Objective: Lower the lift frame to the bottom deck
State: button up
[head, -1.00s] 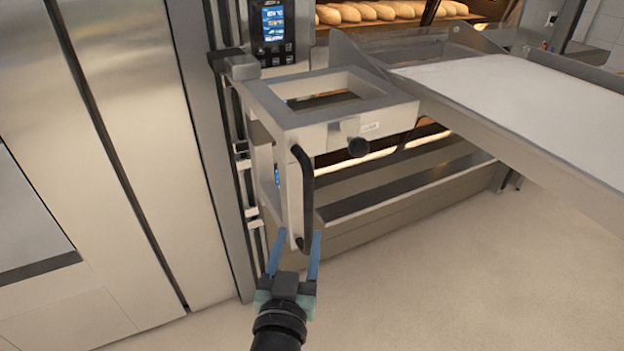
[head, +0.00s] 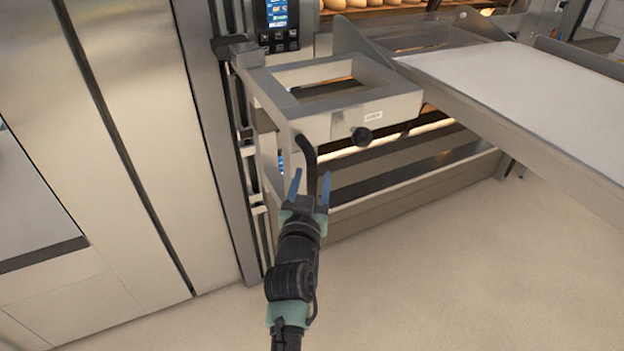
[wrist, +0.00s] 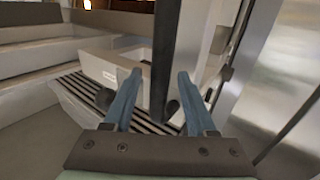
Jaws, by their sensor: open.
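The lift frame (head: 335,125) is a pale metal frame with a square opening, on a vertical rail at the left of the oven. My gripper (head: 310,188) is open, with one blue finger on each side of the handle in the head view. In the wrist view the dark handle (wrist: 165,60) stands upright between the open fingers (wrist: 155,90), with gaps at both sides. The handle's lower part is hidden behind my gripper in the head view.
A loader tray (head: 520,90) with a white surface reaches out at the right of the frame. Bread loaves (head: 370,3) lie in the lit oven deck behind. A control panel (head: 277,22) is above the frame. The floor (head: 430,270) in front is clear.

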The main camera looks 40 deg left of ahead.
grip_shut()
dwell(0.3)
dwell(1.2)
